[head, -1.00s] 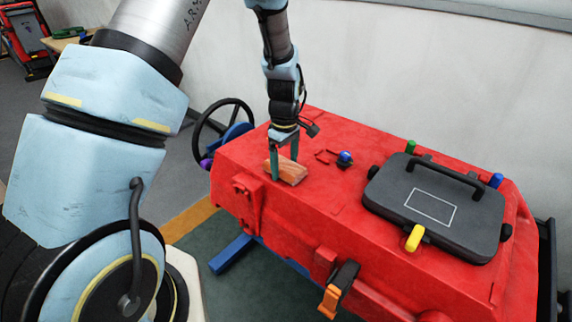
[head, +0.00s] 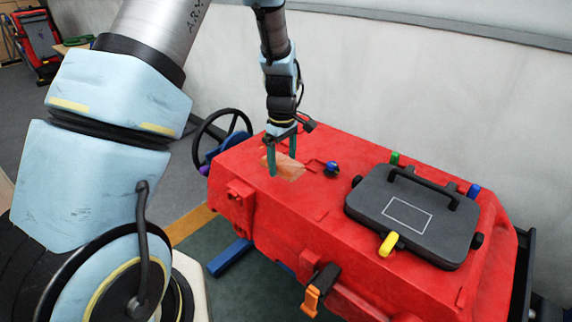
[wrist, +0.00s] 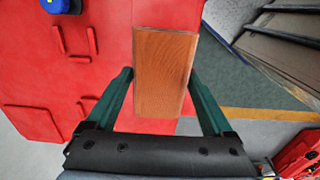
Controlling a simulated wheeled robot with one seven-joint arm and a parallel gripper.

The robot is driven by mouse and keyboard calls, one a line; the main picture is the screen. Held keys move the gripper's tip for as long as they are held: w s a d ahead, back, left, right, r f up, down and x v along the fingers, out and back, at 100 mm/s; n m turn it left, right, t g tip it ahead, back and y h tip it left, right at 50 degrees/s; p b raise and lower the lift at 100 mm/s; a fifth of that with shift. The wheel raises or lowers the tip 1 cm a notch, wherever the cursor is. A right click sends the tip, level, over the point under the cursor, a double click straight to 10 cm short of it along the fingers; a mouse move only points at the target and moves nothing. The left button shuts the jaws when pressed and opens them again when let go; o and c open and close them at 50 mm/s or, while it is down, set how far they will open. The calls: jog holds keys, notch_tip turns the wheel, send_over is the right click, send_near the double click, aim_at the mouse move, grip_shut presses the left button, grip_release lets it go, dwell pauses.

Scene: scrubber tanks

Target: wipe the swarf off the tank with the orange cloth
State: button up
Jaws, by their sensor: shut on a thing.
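The orange cloth (head: 284,165) looks like a flat orange-brown block with a wood-like grain. It is at the far left end of the red tank's top (head: 330,205). My gripper (head: 283,164) points down and is shut on the cloth, with one green finger on each side. In the wrist view the cloth (wrist: 164,72) lies lengthwise between the fingers of my gripper (wrist: 163,78), over the tank's edge area. Whether it touches the surface is hard to tell. A paler patch shows at its lower right side in the head view; I cannot make out swarf clearly.
A blue knob (head: 332,168) stands right of the cloth. A black lid (head: 410,215) with a handle and coloured knobs covers the tank's right part. A black handwheel (head: 222,130) is beyond the left end. An orange-tipped lever (head: 318,288) sticks out in front.

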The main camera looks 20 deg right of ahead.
jog(key=shift+r+p, duration=0.5)
jog(key=shift+r, duration=0.6)
